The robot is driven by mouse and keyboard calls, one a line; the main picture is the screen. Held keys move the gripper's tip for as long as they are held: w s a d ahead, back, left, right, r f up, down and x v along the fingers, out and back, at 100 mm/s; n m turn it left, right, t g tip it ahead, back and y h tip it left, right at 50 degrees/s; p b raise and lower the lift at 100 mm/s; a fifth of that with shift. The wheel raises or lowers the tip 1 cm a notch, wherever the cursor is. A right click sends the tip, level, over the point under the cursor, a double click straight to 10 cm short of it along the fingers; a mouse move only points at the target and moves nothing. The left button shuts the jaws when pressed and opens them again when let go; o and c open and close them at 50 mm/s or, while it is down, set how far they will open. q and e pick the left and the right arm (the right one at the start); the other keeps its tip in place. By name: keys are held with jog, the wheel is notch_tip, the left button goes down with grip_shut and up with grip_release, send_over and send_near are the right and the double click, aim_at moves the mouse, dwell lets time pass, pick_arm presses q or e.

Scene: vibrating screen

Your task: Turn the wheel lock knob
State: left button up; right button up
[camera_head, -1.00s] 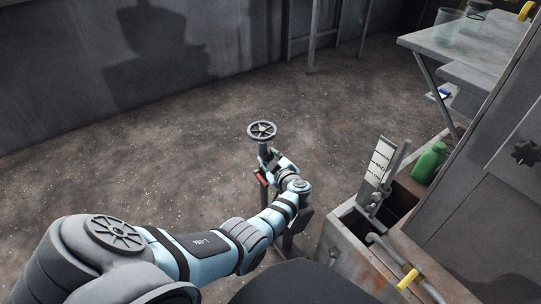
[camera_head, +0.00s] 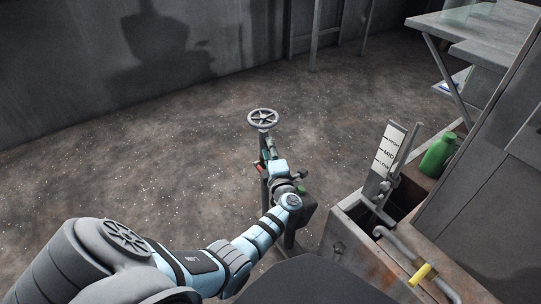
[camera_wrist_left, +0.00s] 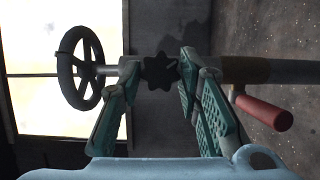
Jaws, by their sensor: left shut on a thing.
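The wheel lock knob, a dark star-shaped knob (camera_wrist_left: 159,71), shows in the left wrist view between the two green-padded fingers of my left gripper (camera_wrist_left: 158,84). The fingers are shut on it. It sits on a horizontal shaft with a spoked handwheel (camera_wrist_left: 80,68) at the left, which also shows on top of a stand in the head view (camera_head: 263,118). In the head view my left gripper (camera_head: 269,157) is just below the handwheel, and the knob is hidden there. My right gripper is out of view.
A red handle (camera_wrist_left: 263,113) sticks out beside the stand's post. To the right are a rusty metal box with a level plate (camera_head: 388,158), a green bottle (camera_head: 437,153), a yellow-gripped lever (camera_head: 421,274) and a grey table (camera_head: 440,30). The floor at left is clear.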

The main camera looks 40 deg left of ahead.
pick_arm(q)
jog(key=shift+f+n+y+b, duration=0.2)
jog(key=shift+n+y+b, duration=0.35)
jog(key=shift+n, duration=1.15)
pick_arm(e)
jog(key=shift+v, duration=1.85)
pick_arm(q)
jog(key=shift+t, duration=0.3)
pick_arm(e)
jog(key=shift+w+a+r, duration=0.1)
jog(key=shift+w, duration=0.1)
pick_arm(q)
jog(key=o, duration=1.1)
jog(key=shift+o, duration=0.2)
jog(key=shift+r, duration=0.1)
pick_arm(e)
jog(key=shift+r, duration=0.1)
